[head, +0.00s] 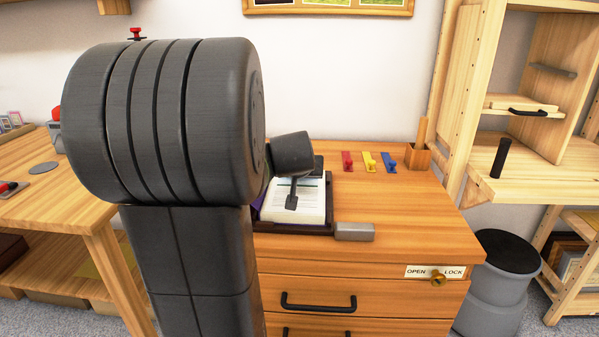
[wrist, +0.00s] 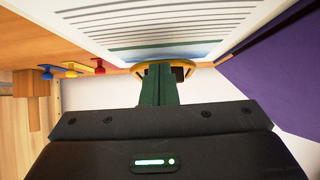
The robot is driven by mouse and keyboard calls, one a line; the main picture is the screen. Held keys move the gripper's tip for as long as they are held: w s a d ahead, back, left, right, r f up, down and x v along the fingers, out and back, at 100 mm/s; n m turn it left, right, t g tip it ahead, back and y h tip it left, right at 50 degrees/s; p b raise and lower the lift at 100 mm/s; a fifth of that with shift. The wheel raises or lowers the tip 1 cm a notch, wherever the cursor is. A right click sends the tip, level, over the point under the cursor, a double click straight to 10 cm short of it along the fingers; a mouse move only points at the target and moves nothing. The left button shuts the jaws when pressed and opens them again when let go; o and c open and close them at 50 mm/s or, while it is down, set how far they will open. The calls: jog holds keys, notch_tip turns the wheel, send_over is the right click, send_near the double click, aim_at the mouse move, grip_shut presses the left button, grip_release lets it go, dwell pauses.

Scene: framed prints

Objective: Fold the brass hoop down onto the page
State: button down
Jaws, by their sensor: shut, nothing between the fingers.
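The page (head: 312,205) is the white printed top of a paper stack lying in a dark tray (head: 322,229) on the cabinet top. The page (wrist: 170,28) fills the upper middle of the wrist view. The brass hoop (wrist: 187,64) shows there at the page's edge, its middle hidden behind my fingers. I cannot tell whether the fingers touch it. The hoop cannot be made out in the head view. My gripper (wrist: 158,72) is shut and empty; in the head view my gripper (head: 292,204) points down over the page.
A purple sheet or cover (wrist: 275,70) lies beside the page. A grey block (head: 354,232) sits at the tray's front right corner. Red (head: 347,161), yellow (head: 369,162) and blue (head: 388,161) pieces stand behind, near a wooden holder (head: 418,157). The cabinet top's right side is clear.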

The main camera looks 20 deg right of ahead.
dwell(0.3)
jog(key=p+v, duration=0.4)
jog(key=v, duration=0.9)
jog(key=shift+s+a+r, duration=0.2)
jog(key=shift+s, duration=0.1)
